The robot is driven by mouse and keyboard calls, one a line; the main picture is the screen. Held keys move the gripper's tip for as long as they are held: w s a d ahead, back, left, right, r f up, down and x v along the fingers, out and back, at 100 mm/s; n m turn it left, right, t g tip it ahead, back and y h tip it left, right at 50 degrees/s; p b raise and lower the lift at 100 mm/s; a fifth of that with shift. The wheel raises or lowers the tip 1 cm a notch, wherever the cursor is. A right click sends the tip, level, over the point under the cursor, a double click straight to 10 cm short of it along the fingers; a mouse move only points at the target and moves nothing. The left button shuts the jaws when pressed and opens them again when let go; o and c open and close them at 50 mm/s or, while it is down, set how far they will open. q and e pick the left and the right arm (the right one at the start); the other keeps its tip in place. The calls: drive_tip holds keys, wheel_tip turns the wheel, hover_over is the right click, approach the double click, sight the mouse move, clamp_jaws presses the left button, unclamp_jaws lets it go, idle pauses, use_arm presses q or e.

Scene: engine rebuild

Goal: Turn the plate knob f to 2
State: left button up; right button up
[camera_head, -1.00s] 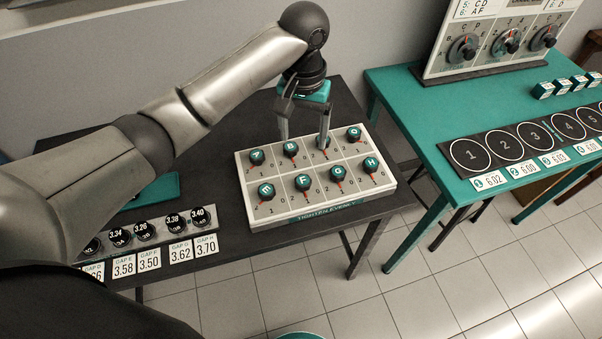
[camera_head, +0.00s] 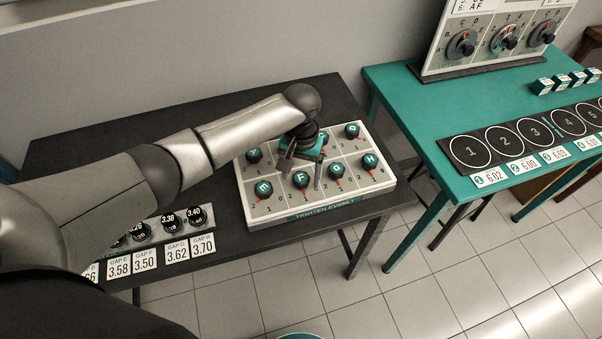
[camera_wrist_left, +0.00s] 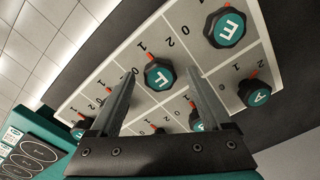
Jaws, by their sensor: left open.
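The knob plate (camera_head: 262,215) is a pale board with two rows of dark knobs with teal lettered caps on the dark table. Knob F (camera_head: 301,180) is in the front row between E and G. It also shows in the wrist view (camera_wrist_left: 158,76), with its red pointer toward the 1. My left gripper (camera_head: 300,178) is open over knob F. In the wrist view its two fingers (camera_wrist_left: 160,80) lie on either side of knob F. I cannot tell whether they touch it. The wrist hides part of the back row. My right gripper is not in view.
Knob E (camera_head: 264,188) and knob G (camera_head: 338,172) stand close on either side. Labelled gap cards (camera_head: 176,250) and round black pieces lie to the left. A teal table (camera_head: 420,110) with numbered circles stands to the right, across a floor gap.

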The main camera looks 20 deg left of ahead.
use_arm(q)
clamp_jaws()
idle(0.8)
